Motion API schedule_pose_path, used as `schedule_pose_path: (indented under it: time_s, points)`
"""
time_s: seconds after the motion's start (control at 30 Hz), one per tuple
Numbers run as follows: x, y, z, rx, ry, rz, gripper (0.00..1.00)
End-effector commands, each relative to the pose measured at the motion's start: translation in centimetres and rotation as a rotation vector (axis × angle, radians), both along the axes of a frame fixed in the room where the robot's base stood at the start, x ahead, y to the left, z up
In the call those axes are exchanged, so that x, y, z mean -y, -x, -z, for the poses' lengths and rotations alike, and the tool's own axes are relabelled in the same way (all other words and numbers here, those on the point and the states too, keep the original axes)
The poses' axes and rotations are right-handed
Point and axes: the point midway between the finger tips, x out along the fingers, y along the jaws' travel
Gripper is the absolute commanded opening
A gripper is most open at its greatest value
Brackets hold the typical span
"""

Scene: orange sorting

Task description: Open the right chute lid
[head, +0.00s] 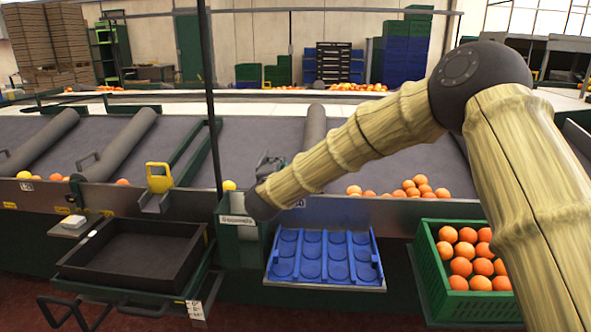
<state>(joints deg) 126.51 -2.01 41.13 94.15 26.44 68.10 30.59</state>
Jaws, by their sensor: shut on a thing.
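My arm reaches in from the right in the head view, and its dark wrist end is at the front wall of the sorting table. My gripper (268,168) is small and partly hidden by the wrist, just above the dark green chute box (238,245) with a white label. It is shut on a part there, which looks like the handle of the right chute lid. The lid itself is mostly hidden, so I cannot tell how far it is raised. A yellow handle (158,178) stands on the chute to the left, apart from my gripper.
A black tray (135,255) on a stand is at left. A blue tray (325,283) with round hollows is at centre front. A green crate (430,260) of oranges is at right, partly behind my arm. Loose oranges (412,187) lie on the sloped grey lanes, and a dark post rises left of the gripper.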

Motion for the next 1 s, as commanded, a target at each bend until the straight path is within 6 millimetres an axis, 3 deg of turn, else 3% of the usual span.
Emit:
schedule_pose_path:
  time_s: [0.2, 0.53, 0.6, 0.67, 0.87, 0.9, 1.0]
  points:
    - [-1.2, 0.3, 0.2, 0.000, -0.026, -0.017, 0.00]
    - [-1.1, 0.3, 0.2, -0.001, -0.027, -0.017, 0.00]
    - [-1.1, 0.3, 0.2, -0.001, -0.027, -0.016, 0.17]
    - [-1.1, 0.3, 0.2, -0.001, -0.027, -0.016, 0.27]
    - [-1.1, 0.7, 0.2, -0.002, -0.026, -0.017, 0.29]
    - [-1.1, 1.0, 0.3, -0.003, -0.026, -0.017, 0.34]
    - [-1.2, 2.4, 0.5, -0.006, -0.025, -0.020, 0.34]
